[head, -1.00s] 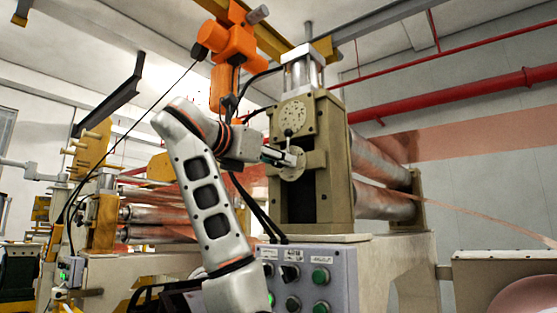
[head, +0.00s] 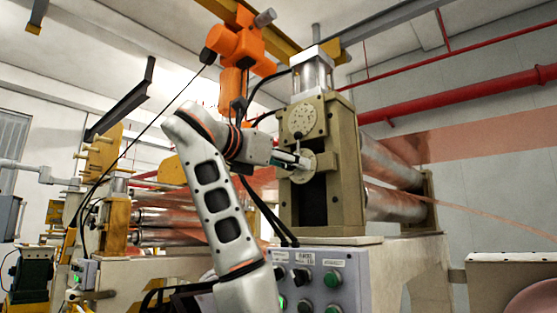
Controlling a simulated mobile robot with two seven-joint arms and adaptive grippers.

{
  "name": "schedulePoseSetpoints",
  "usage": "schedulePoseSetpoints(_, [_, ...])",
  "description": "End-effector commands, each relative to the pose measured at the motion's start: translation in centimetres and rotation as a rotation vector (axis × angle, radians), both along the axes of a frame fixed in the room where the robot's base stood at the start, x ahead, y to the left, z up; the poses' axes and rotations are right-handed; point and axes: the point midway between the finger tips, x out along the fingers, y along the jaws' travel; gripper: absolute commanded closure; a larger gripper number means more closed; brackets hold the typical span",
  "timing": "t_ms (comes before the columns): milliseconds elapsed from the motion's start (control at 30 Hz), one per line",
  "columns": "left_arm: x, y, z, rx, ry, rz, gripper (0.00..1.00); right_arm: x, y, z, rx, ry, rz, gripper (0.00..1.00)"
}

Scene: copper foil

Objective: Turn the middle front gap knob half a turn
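A beige mill stand (head: 343,190) stands right of centre. Its front face has a round perforated dial (head: 301,120) with a small ball-ended lever below it, and a pale round knob or disc (head: 303,173) under that. Which of these the task calls the middle front gap knob is not labelled. My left arm rises from the bottom, and its gripper (head: 297,161) points right, at the pale disc. The fingertips overlap the disc's upper part. They are small here, so I cannot tell whether they grip it. My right gripper is out of view.
A grey control box (head: 345,291) with green buttons and black selectors sits below the stand. Dark cables hang just behind my forearm. An orange machine part (head: 235,50) is above. Another roller machine stands left.

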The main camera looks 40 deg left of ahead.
Motion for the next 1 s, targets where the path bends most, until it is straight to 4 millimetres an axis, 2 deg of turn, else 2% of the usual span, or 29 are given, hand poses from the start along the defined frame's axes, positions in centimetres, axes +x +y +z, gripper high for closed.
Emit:
schedulePoseSetpoints(167, [-2.0, 0.4, 0.1, 0.000, -0.003, 0.004, 0.56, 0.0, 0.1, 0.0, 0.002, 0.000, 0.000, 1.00])
schedulePoseSetpoints(600, [-9.1, 0.9, 0.0, 0.000, -0.003, 0.007, 0.56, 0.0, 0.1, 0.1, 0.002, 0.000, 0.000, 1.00])
schedulePoseSetpoints(800, [-10.7, 1.1, 0.3, 0.002, -0.011, 0.006, 0.56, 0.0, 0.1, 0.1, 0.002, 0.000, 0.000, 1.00])
schedulePoseSetpoints(1000, [-11.5, 1.0, 0.1, 0.001, -0.003, 0.001, 0.56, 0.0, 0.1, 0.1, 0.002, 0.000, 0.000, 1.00])
